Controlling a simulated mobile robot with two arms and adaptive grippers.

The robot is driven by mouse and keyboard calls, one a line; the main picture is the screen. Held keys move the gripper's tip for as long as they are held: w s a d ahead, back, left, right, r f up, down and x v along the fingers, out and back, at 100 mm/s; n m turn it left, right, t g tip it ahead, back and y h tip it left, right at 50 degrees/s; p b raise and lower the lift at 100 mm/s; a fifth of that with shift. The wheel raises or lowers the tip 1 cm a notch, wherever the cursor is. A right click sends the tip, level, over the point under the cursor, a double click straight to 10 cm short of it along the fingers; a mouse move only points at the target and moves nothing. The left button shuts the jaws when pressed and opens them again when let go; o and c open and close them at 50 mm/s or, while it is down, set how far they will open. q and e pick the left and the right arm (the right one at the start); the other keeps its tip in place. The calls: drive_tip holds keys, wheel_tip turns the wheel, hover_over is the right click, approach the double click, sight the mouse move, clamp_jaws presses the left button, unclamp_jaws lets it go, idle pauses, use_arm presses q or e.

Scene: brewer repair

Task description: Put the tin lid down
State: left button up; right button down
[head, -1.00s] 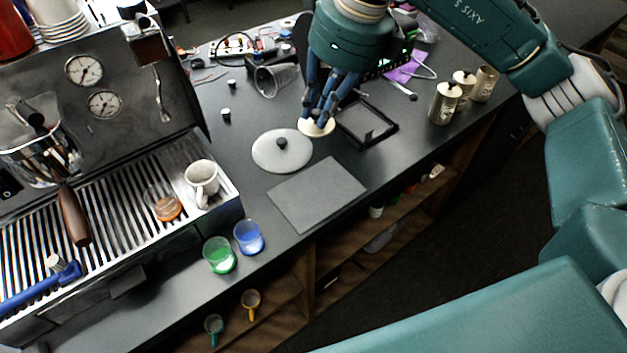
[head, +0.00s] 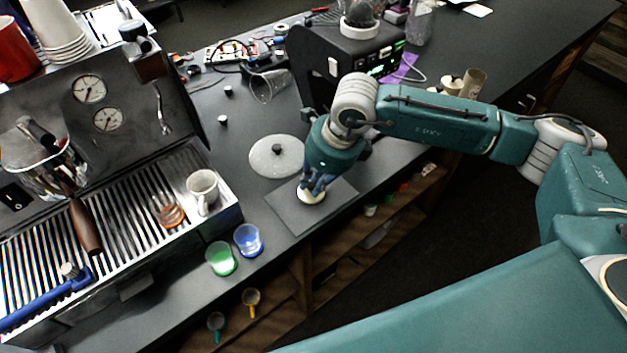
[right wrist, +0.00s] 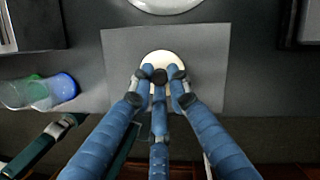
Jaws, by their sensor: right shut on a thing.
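The tin lid is a small cream disc (head: 312,197) with a dark knob, seen well in the right wrist view (right wrist: 161,57). My right gripper (head: 314,187) is shut on its knob; the fingers (right wrist: 160,78) meet around it. The lid is over the dark grey square mat (head: 288,208), within its edges in the right wrist view (right wrist: 121,58). I cannot tell whether it touches the mat. One tin (head: 472,83) shows behind my right arm, and other tins are partly hidden there. My left gripper is not in view.
A larger round lid (head: 262,158) with a black knob lies just behind the mat. A green cup (head: 221,258) and a blue cup (head: 248,240) stand left of it near the counter's front edge. The espresso machine (head: 125,210) fills the left.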

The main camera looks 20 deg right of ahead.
drive_tip(key=shift+f, duration=0.5)
drive_tip(key=shift+f, duration=0.1)
drive_tip(key=c, duration=1.7)
unclamp_jaws()
drive_tip(key=shift+o, duration=0.2)
drive_tip(key=shift+r, duration=0.25)
drive_tip(key=b+v, duration=0.3)
drive_tip(key=v, duration=0.8)
drive_tip(key=shift+d+r, duration=0.15)
drive_tip(key=shift+r, duration=0.2)
drive_tip(key=shift+s+f, duration=0.1)
drive_tip(key=shift+s, duration=0.05)
